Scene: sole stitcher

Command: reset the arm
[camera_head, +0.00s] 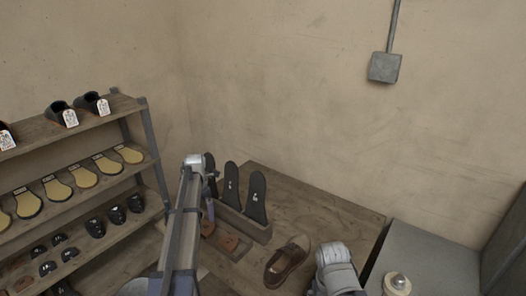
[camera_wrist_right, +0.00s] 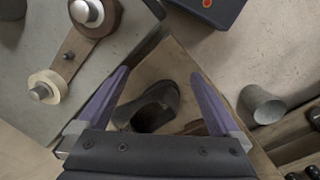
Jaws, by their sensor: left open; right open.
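My left arm reaches up across the head view, its gripper (camera_head: 211,186) beside the black soles at the left end of the wooden holder. Its fingers are small and partly hidden there; the gripper is open and I see nothing held. My right arm (camera_head: 336,268) shows at the bottom of the head view, its gripper out of frame there. In the right wrist view my right gripper (camera_wrist_right: 160,74) is open, with purple fingers spread wide. A dark shoe (camera_wrist_right: 156,106) lies below and between them, apart from both fingers.
Black soles (camera_head: 256,198) stand in a wooden holder (camera_head: 243,223) on the table (camera_head: 318,211). A brown shoe (camera_head: 287,262) lies in front. A shelf (camera_head: 84,195) holds shoes and soles at left. A grey machine (camera_head: 432,262) stands right. A metal cup (camera_wrist_right: 262,104) shows in the wrist view.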

